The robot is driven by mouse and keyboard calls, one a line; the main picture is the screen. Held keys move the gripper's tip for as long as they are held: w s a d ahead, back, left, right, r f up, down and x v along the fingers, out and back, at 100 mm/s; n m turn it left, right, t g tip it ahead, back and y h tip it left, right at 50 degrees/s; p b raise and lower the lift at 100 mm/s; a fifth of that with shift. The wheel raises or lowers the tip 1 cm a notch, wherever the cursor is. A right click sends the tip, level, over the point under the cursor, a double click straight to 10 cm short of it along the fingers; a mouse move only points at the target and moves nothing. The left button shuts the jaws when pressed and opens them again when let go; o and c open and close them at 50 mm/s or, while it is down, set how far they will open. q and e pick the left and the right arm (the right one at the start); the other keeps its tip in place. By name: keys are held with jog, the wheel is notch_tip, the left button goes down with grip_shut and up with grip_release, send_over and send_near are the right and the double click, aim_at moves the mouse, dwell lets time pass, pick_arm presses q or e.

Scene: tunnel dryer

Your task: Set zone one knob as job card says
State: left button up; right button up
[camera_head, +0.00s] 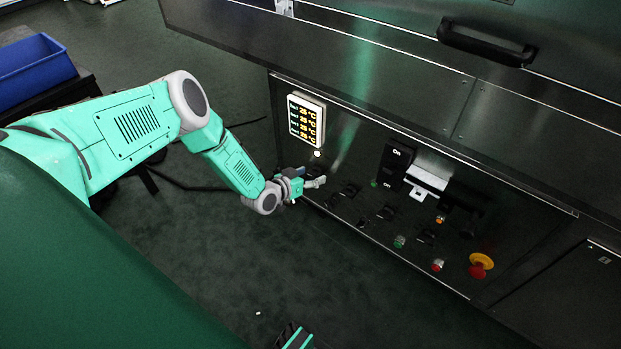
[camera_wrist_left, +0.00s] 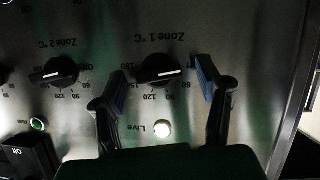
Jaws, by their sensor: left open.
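The Zone 1 knob (camera_wrist_left: 158,72) is black and round with a white pointer line, which points right toward the Off mark in the upside-down left wrist view. Its printed scale shows beneath it, partly hidden. My left gripper (camera_wrist_left: 161,77) is open, with one finger on each side of the knob and small gaps visible. In the head view my left gripper (camera_head: 316,182) is at the left end of the control panel (camera_head: 345,165) and hides the knob. No readable job card shows.
The Zone 2 knob (camera_wrist_left: 60,71) sits left of Zone 1 in the wrist view, above a green Run lamp (camera_wrist_left: 37,124). A lit Live lamp (camera_wrist_left: 162,129) is below Zone 1. The temperature display (camera_head: 306,120), overhanging handle (camera_head: 486,43) and red emergency stop (camera_head: 481,264) are nearby.

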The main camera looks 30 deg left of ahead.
pick_arm(q)
jog(key=c, duration=1.1)
jog(key=shift+r, duration=0.1)
jog(key=shift+d+m+y+p, duration=0.1)
jog(key=shift+m+y+p, duration=0.4)
jog(key=shift+m+p, duration=0.15)
jog(key=shift+d+m+y+p, duration=0.1)
jog(key=shift+m+y+p, duration=0.3)
jog(key=shift+m, duration=0.05)
jog(key=shift+m+y, duration=0.6)
jog(key=shift+m, duration=0.1)
jog(key=shift+d+m+y, duration=0.1)
jog(key=shift+m+y, duration=0.4)
jog(key=shift+m, duration=0.3)
jog(key=shift+t, duration=0.3)
